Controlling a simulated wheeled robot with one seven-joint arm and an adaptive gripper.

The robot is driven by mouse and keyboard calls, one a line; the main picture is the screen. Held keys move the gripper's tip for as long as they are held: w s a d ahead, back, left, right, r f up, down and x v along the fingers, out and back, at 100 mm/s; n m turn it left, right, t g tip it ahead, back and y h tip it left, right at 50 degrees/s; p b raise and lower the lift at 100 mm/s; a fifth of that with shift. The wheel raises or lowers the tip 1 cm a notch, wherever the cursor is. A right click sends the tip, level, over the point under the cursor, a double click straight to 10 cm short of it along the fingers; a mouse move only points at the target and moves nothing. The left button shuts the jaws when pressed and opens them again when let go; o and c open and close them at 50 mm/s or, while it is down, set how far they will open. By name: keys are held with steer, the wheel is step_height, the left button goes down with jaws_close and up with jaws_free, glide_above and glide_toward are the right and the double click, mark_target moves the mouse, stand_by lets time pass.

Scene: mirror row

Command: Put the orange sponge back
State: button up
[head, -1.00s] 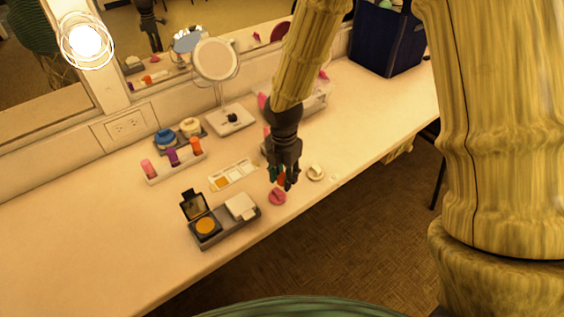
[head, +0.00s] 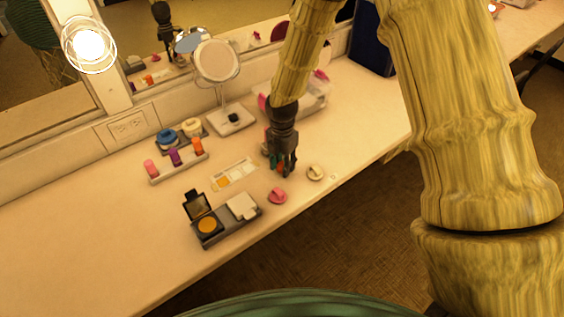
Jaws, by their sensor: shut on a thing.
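My gripper (head: 285,172) is over the counter, pointing down, right of the three-pan palette and up from the pink sponge. It is shut on the orange sponge, which its dark fingers hide almost entirely. I cannot tell how high above the counter it is. A teal thing (head: 273,161) shows at the left side of the fingers, partly hidden. A pink sponge (head: 277,196) lies on the counter just below the gripper. A beige sponge (head: 315,173) lies to the right of it, near the front edge.
A white palette (head: 249,162), a dark tray (head: 236,232) with an open compact, and a rack (head: 178,181) of coloured tubes stand to the left. A round mirror (head: 217,62) and a clear case (head: 313,100) stand behind. The counter (head: 105,225) is bare at the left.

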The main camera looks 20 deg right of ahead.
mark_target(282, 164)
steer(key=shift+f, duration=0.1)
steer(key=o, duration=1)
step_height(282, 164, up, 12)
steer(key=b, duration=0.1)
steer(key=shift+b, duration=0.4)
